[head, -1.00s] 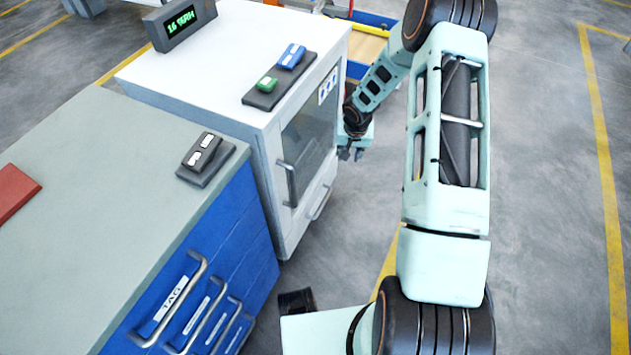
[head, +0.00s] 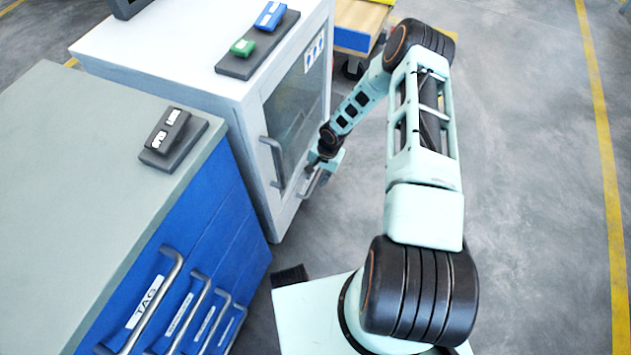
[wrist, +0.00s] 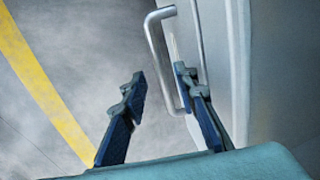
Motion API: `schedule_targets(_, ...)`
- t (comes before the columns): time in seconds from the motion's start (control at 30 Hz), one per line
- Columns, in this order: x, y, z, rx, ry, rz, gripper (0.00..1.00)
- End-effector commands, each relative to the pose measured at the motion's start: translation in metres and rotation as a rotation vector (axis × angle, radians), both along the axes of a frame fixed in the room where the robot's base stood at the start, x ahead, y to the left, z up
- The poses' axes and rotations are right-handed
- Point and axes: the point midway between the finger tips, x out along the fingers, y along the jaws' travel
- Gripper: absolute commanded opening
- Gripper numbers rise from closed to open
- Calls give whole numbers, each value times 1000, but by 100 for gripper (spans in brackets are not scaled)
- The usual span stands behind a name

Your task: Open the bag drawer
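The low front under the cabinet's glass door shows no gap. No label reading "bag" is legible, so I cannot confirm which front is the bag drawer.
The glass door has an upright handle (head: 272,160) left of my gripper. A blue drawer cabinet (head: 215,235) with several handles, one labelled TAG, stands at the left. A blue and wooden cart (head: 358,30) stands behind. The floor at right (head: 530,200) is clear.

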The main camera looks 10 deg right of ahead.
Motion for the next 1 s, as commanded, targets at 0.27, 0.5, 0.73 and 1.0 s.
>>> schedule_targets(0.27, 2, 3, -22, -1, 1, 0, 27)
schedule_targets(0.5, 3, 4, -21, -1, 0, 1, 27)
schedule_targets(0.73, 3, 3, -21, -1, 0, 1, 3)
schedule_targets(1.0, 2, 3, -21, -1, 0, 1, 0)
